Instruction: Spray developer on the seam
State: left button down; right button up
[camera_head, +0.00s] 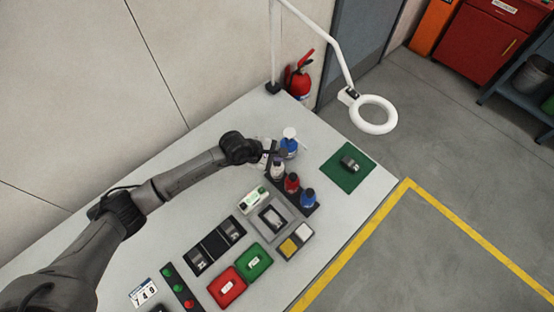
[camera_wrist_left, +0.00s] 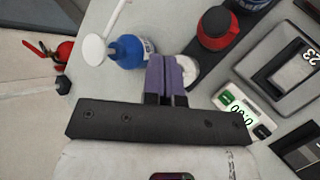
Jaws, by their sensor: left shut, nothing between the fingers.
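My left gripper (camera_head: 282,155) is above the back end of the dark bottle rack (camera_head: 313,210). Its purple fingers (camera_wrist_left: 168,78) are shut and empty. A white bottle (camera_head: 278,172) in the rack is close under the fingers, mostly hidden in the wrist view. A blue bottle with a white round top (camera_head: 289,147) stands behind, beside the fingers. I cannot read which bottle is developer. A metal part (camera_head: 350,163) lies on a green mat; another sits in a grey fixture (camera_head: 273,216). The seam is too small to make out.
A ring lamp (camera_head: 373,114) hangs over the table's right edge. A timer (camera_head: 253,199), a red tray (camera_head: 227,288), a green tray (camera_head: 254,261) and a dark two-slot tray (camera_head: 215,246) are nearer. A two-pad box (camera_head: 295,242) is right of them. A fire extinguisher (camera_head: 299,78) is behind the table.

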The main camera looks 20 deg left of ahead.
pick_arm(q)
jog(key=shift+r, duration=0.15)
jog(key=shift+r+p, duration=0.8)
jog(key=shift+r, duration=0.1)
jog(key=shift+r+p, duration=0.9)
jog(key=shift+r, duration=0.6)
